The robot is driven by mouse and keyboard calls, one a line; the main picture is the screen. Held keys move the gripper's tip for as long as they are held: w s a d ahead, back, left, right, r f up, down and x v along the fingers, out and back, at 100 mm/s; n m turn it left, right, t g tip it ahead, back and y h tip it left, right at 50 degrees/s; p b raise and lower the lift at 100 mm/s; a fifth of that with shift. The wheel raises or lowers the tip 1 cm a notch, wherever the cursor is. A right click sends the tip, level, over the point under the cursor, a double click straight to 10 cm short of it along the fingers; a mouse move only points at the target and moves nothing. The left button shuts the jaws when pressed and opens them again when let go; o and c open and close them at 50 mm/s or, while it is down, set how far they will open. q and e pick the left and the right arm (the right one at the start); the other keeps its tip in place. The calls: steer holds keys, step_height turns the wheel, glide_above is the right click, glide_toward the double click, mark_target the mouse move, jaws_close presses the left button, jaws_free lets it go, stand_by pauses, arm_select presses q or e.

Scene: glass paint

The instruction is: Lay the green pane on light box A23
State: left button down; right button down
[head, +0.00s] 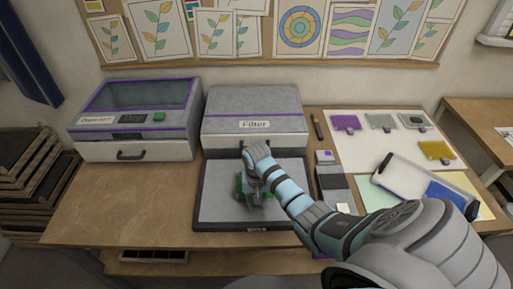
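A dark-framed flat box with a grey top (216,204) lies at the front middle of the table. It has a small label on its front edge, too small to read, so I cannot confirm it is A23. The green pane (239,188) shows in small parts around my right gripper (257,197), over the middle of this box. The gripper and wrist hide most of the pane. I cannot tell whether the fingers are closed on it or whether it touches the surface. My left gripper is not in view.
A grey cabinet labelled Filter (255,125) stands behind the box, with a glass-lidded unit (135,118) to its left. On the right, a white sheet (357,147) holds purple, pale green, grey and yellow panes. A tilted white tray (408,178) lies nearby. The table's left front is clear.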

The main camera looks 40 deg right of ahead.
steer(key=shift+f, duration=0.3)
stand_by(0.6)
steer(key=c, duration=1.3)
jaws_free()
steer(key=shift+c, duration=0.2)
step_height(320, 180, up, 8)
steer(key=shift+f, duration=0.2)
